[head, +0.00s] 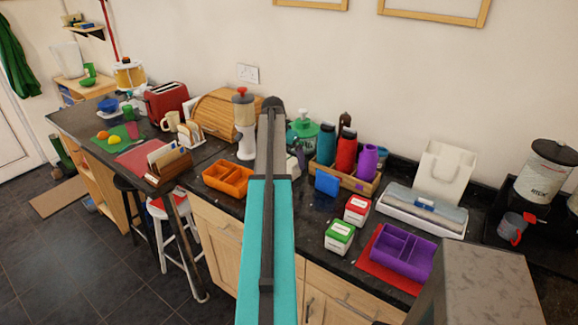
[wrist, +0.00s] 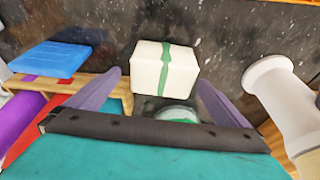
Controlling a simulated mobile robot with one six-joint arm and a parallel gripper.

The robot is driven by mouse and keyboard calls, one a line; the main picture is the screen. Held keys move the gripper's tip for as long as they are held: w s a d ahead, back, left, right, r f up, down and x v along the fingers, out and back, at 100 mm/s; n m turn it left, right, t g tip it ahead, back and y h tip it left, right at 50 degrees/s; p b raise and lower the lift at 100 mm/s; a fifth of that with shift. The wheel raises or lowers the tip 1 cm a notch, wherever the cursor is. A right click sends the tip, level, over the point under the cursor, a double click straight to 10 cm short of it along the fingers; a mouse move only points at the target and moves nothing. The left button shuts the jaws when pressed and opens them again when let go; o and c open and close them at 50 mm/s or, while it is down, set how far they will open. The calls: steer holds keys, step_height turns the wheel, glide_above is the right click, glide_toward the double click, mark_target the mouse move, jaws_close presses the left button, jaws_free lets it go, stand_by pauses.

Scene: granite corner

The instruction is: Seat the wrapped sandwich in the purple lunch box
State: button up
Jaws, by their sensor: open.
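The wrapped sandwich (wrist: 165,68) is a white block with a green band, standing on the dark worktop in the wrist view. My gripper (wrist: 160,80) is open, with one finger to either side of the sandwich's near end; I cannot tell if they touch it. In the head view my arm covers the gripper and most or all of the sandwich. The purple lunch box (head: 400,266) sits at the right on a red mat (head: 372,266), open on top with divided compartments that look empty.
A wooden crate of bottles (head: 350,180) and a blue box (head: 327,184) stand right of my arm. A white dispenser (head: 244,130) and orange tray (head: 228,181) are left.

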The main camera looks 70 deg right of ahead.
mark_target(289, 158)
steer(key=shift+c, duration=0.3)
steer(key=c, duration=1.5)
steer(key=shift+r, duration=0.15)
steer(key=shift+r+b, duration=1)
steer(key=shift+r, duration=0.55)
steer(key=shift+w+a+r+b, duration=0.3)
steer(key=shift+a+b, duration=0.45)
steer(key=shift+a, duration=1.9)
steer(key=shift+w+a+r+b, duration=0.3)
steer(key=shift+a+b, duration=0.4)
steer(key=shift+a, duration=1.95)
steer(key=shift+w+a+r+b, duration=0.2)
steer(key=shift+w+a+b, duration=0.4)
steer(key=shift+a, duration=2.05)
steer(key=shift+s, duration=0.2)
